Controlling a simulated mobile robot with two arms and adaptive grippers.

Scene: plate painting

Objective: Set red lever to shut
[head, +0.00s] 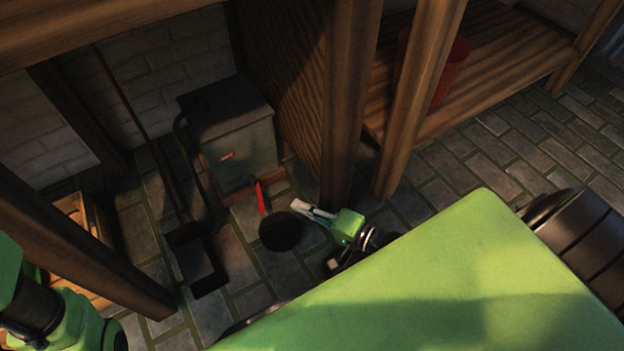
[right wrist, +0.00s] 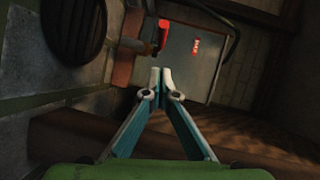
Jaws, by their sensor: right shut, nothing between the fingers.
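A grey metal box (head: 238,150) stands on the floor against the wall in the head view. A red lever (head: 262,198) sticks out low at its front right. In the right wrist view the lever (right wrist: 163,36) is beyond the fingertips, beside the box (right wrist: 205,72) face. My right gripper (head: 299,206) is shut and empty, to the right of the lever and apart from it. Its closed fingertips (right wrist: 161,78) point toward the box. My left arm shows at the lower left of the head view, but its fingers are out of sight.
A wooden post (head: 348,110) stands right beside my right gripper. A round dark object (head: 281,232) lies in front of the lever. A long-handled dustpan-like tool (head: 199,262) is at left. A red bucket (head: 450,75) sits on a wooden shelf.

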